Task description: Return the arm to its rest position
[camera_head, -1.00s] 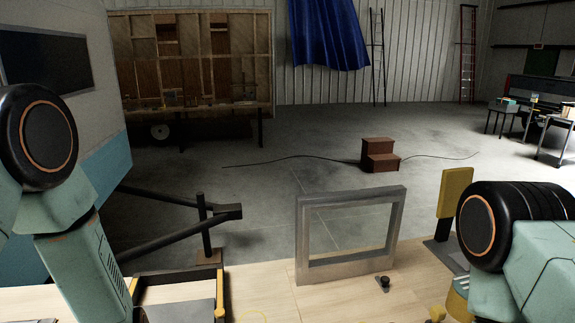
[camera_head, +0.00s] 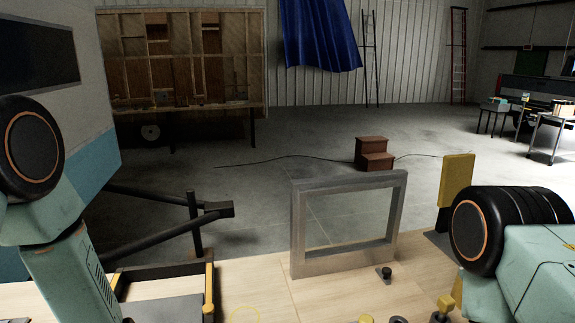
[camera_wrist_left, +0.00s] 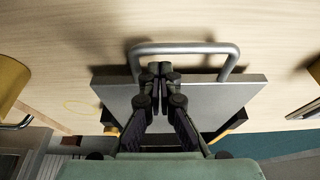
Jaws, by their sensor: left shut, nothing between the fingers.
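My left arm (camera_head: 70,275) comes in from the left in the head view, and its gripper is out of that picture. In the left wrist view my left gripper (camera_wrist_left: 160,68) is shut and empty, with its fingertips together. It appears in front of a flat grey plate (camera_wrist_left: 225,98) and close to a metal bar handle (camera_wrist_left: 185,47); I cannot tell whether it touches either. My right arm (camera_head: 525,255) comes in from the right in the head view, with its gripper not in view.
A grey square frame (camera_head: 298,230) stands upright on the wooden tabletop (camera_head: 260,285). A dark tray with yellow edges (camera_head: 209,285) lies to its left. A small black knob (camera_head: 386,272) and a yellow panel (camera_head: 457,180) are to the right. Brown steps (camera_head: 375,153) stand on the open floor behind.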

